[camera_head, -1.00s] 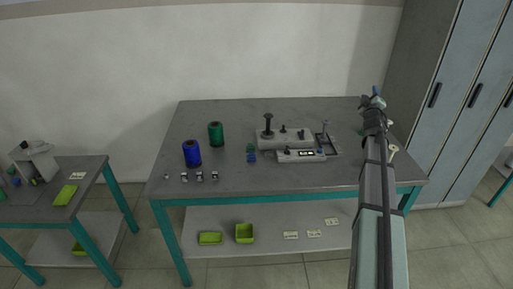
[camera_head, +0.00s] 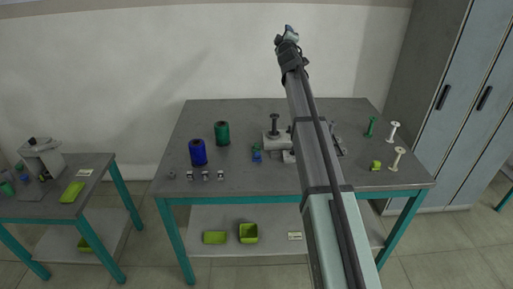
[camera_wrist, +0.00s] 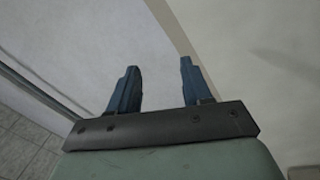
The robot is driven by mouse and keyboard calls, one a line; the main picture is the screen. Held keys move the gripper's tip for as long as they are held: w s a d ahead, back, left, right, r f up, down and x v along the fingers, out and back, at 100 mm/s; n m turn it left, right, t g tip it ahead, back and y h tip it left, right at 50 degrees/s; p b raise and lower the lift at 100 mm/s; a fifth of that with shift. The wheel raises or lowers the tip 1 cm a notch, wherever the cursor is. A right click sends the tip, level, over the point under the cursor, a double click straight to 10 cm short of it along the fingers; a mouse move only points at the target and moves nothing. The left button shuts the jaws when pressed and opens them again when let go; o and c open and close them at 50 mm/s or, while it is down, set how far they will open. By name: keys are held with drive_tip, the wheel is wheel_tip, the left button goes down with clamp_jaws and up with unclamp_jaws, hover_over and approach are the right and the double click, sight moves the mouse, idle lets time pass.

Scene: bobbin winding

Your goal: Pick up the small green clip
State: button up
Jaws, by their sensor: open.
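A small lime-green piece (camera_head: 376,165) sits near the right front of the grey table (camera_head: 240,180); it may be the green clip, but it is too small to be sure. A small blue-and-green item (camera_head: 257,153) stands near the table's middle, its shape unclear. My gripper (camera_head: 290,33) is raised high above the back of the table, well away from both. In the wrist view my gripper (camera_wrist: 160,68) has its two blue fingers apart with nothing between them, facing bare wall.
A blue spool (camera_head: 198,152) and a green spool (camera_head: 222,133) stand at left. White bobbins (camera_head: 399,157) and a dark green bobbin (camera_head: 371,127) stand at right. My arm partly hides the grey winding device (camera_head: 274,130). Small metal parts (camera_head: 205,175) line the front left edge.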

wheel_tip(320, 180, down, 9)
drive_tip(key=w+g+h, duration=0.2)
drive_tip(key=g, duration=0.3)
drive_tip(key=n+g+y, duration=0.4)
drive_tip(key=n+g, duration=0.2)
drive_tip(key=g, duration=0.9)
approach(256, 146)
drive_tip(key=f, duration=0.5)
drive_tip(key=w+f, duration=0.1)
drive_tip(key=f, duration=0.2)
drive_tip(key=shift+a, duration=0.35)
drive_tip(key=shift+c, duration=0.5)
clamp_jaws()
